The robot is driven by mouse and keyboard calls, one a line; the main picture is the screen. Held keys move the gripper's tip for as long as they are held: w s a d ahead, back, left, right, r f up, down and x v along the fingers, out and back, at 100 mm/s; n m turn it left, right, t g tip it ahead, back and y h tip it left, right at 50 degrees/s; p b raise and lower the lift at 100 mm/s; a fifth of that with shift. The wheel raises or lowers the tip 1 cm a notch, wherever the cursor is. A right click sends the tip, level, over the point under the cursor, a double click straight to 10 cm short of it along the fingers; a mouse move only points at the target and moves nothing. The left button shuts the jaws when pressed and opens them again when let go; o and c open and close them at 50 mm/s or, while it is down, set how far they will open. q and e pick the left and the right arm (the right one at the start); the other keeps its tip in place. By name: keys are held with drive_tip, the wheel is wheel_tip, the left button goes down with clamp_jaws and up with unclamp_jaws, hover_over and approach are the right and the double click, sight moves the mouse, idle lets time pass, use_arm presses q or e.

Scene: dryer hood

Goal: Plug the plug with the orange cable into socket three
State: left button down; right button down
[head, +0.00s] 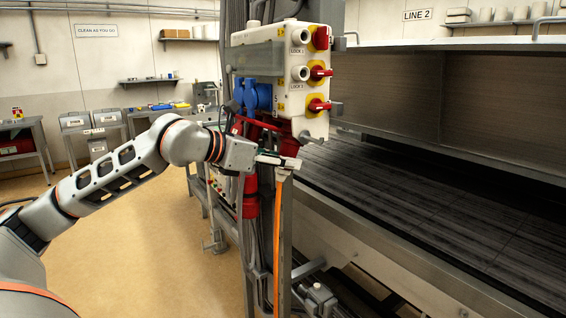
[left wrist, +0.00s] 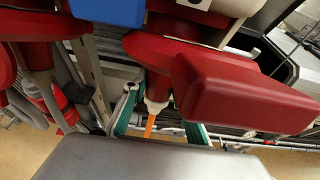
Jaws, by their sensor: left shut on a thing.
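The plug with the orange cable shows in the left wrist view as a pale cable gland (left wrist: 157,102) under a red body, with the orange cable (left wrist: 149,127) below it. In the head view the orange cable (head: 277,240) hangs straight down below my left gripper (head: 280,162). That gripper is shut on the plug, its teal-edged fingers on either side of the gland in the wrist view. It is under the grey socket box (head: 272,55), close to a red part (head: 290,147). Socket three cannot be told apart, and whether the plug touches a socket is hidden. My right gripper is not in view.
Red-and-yellow rotary switches (head: 318,104) line the box front. A metal post (head: 286,210) stands beside the cable. A dark conveyor (head: 430,200) lies right; floor at left is open.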

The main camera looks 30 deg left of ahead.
use_arm(q)
drive_tip(key=shift+w+d+r, duration=0.1)
drive_tip(key=shift+w+r, duration=0.15)
drive_tip(key=shift+r, duration=0.6)
drive_tip(key=c, duration=1.5)
unclamp_jaws()
drive_tip(key=shift+f, duration=0.1)
drive_tip(key=shift+f, duration=0.1)
drive_tip(key=shift+s, duration=0.25)
drive_tip(key=v, duration=0.5)
approach(280, 154)
drive_tip(key=shift+s+r, duration=0.25)
drive_tip(key=shift+s, duration=0.05)
